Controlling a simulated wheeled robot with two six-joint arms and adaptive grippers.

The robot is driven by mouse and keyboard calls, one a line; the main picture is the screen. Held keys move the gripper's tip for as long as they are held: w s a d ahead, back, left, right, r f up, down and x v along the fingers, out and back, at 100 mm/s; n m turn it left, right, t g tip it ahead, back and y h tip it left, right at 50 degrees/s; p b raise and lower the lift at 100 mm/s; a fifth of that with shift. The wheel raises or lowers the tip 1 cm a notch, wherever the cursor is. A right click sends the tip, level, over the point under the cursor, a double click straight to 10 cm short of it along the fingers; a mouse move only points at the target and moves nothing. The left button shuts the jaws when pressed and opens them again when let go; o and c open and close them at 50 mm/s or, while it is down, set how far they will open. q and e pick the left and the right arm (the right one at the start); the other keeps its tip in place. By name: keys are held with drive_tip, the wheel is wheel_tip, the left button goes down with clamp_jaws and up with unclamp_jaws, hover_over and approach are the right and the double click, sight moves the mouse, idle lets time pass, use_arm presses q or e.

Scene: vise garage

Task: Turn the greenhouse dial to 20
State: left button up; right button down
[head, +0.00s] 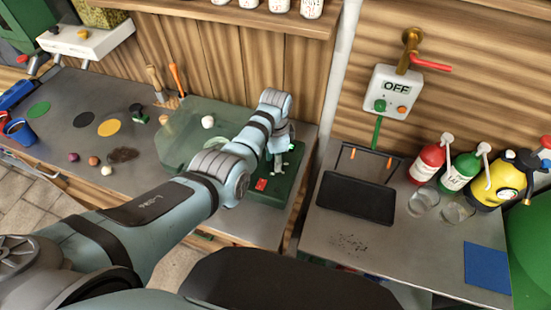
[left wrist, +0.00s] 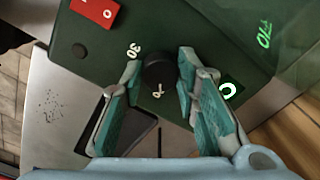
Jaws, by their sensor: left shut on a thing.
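The greenhouse dial is a black round knob (left wrist: 159,74) on a dark green panel (left wrist: 75,40) in the left wrist view. Pale numbers stand around it; "30" is readable, and another mark below the knob is hard to read. My left gripper (left wrist: 160,62) is shut on the knob, one teal-padded finger on each side. A green lit digit, looking like 0, glows on a small display (left wrist: 229,90). In the head view my left gripper (head: 281,143) reaches down over the green box (head: 284,187), and my wrist hides the knob. My right gripper is not in view.
A red switch (left wrist: 97,9) sits on the same panel. A translucent green cover (head: 185,140) stands left of my wrist. On the right are a black tray (head: 356,198), spray bottles and clear cups. Small balls and coloured discs lie on the left bench.

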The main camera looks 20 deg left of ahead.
use_arm(q)
drive_tip(key=shift+r+m, duration=0.1)
drive_tip(key=shift+m, duration=0.4)
drive_tip(key=o, duration=0.9)
drive_tip(key=shift+d, duration=0.1)
drive_tip(key=shift+o, duration=1.3)
drive_tip(key=shift+w, duration=0.1)
wheel_tip(320, 180, up, 12)
